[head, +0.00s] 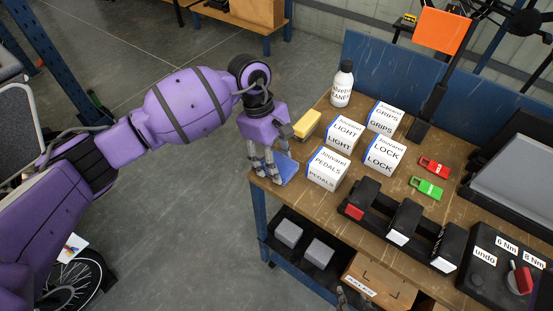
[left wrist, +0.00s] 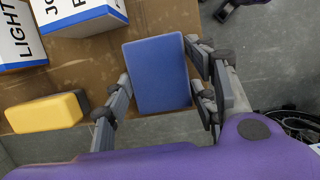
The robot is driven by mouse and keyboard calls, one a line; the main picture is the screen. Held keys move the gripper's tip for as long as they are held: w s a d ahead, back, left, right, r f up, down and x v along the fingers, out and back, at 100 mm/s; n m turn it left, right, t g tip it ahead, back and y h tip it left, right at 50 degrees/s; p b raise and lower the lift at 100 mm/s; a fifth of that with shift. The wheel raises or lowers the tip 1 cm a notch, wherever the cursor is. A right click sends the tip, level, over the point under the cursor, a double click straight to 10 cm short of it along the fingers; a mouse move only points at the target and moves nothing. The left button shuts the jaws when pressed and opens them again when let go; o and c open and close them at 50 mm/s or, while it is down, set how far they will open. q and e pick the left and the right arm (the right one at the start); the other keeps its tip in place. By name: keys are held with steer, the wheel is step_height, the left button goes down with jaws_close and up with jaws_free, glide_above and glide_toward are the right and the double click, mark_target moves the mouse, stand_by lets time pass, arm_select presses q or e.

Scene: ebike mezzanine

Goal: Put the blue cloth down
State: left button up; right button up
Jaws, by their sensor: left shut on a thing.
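The blue cloth (left wrist: 160,74) looks like a flat folded rectangle. In the head view the blue cloth (head: 286,170) is at the left edge of the wooden workbench (head: 318,208), just left of the PEDALS box. My left gripper (head: 267,178) is shut on it from above. In the left wrist view my left gripper (left wrist: 165,100) has its fingers along the cloth's two sides. I cannot tell whether the cloth touches the bench top. A small grey part at the bottom edge of the head view seems to be my right gripper (head: 343,297), mostly cut off.
The white PEDALS box (head: 327,170) stands close beside the cloth. A yellow block (head: 307,125) lies behind it, near the gripper. LIGHT (head: 345,135), LOCK (head: 384,155) and GRIPS (head: 385,118) boxes and a white bottle (head: 342,85) stand further in. Bare bench shows in front of the PEDALS box.

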arm_select(q)
steer(key=shift+f, duration=0.35)
steer(key=shift+s+a+f+b, duration=0.1)
steer(key=shift+s+f+b, duration=0.2)
steer(key=shift+f, duration=0.2)
steer(key=o, duration=1.3)
steer(key=shift+w+f, duration=0.1)
steer(key=shift+f, duration=0.05)
steer(key=shift+w, duration=0.15)
steer(key=shift+r, duration=0.25)
